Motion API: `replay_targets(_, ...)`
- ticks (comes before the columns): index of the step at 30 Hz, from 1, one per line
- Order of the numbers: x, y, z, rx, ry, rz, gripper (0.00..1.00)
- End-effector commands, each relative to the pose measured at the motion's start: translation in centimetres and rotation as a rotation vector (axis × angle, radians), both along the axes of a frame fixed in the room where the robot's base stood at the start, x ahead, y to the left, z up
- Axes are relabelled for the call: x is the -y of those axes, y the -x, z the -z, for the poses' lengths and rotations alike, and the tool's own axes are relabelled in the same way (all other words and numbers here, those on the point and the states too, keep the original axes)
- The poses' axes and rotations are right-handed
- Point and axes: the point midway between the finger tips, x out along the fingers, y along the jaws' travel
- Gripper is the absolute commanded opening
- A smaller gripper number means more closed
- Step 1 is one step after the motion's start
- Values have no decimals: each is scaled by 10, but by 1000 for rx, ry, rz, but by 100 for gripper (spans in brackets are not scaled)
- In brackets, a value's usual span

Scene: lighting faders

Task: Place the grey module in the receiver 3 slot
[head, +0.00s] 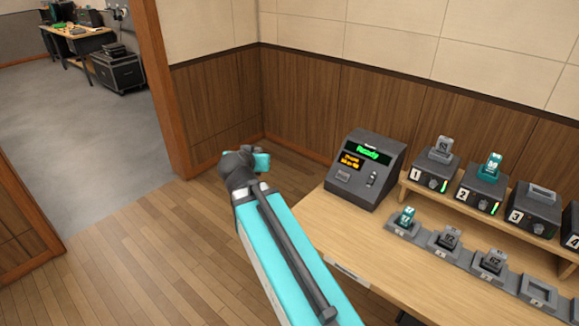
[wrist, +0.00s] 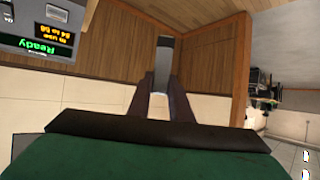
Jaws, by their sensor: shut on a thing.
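My gripper (wrist: 163,84) shows in the wrist view with its two dark fingers close together, shut on a grey piece (wrist: 163,58) that looks like the grey module. Only part of it shows, and its label cannot be read. In the head view my arm reaches over the floor left of the desk; the fingertips and the held piece are hidden behind the wrist. The receiver 3 (head: 534,208) stands on the raised shelf at the right, and its top slot looks empty. My gripper is well to the left of it.
Receiver 1 (head: 430,180) bears a grey module, receiver 2 (head: 481,193) a teal one. Receiver 4 is cut off at the right. Front holders carry teal and grey modules; one holder (head: 539,293) is empty. A console (head: 365,170) reading "Ready" stands left of the shelf.

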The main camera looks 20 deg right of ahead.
Motion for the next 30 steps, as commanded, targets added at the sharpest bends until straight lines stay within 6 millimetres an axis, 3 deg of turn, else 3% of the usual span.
replay_targets(6, -41, -21, -25, 3, -1, -200, 0)
replay_targets(12, -66, -35, -48, 4, -1, -350, 0)
replay_targets(21, -83, -48, -72, 1, 1, -512, 0)
replay_targets(30, -87, -50, -78, -1, 2, -555, 0)
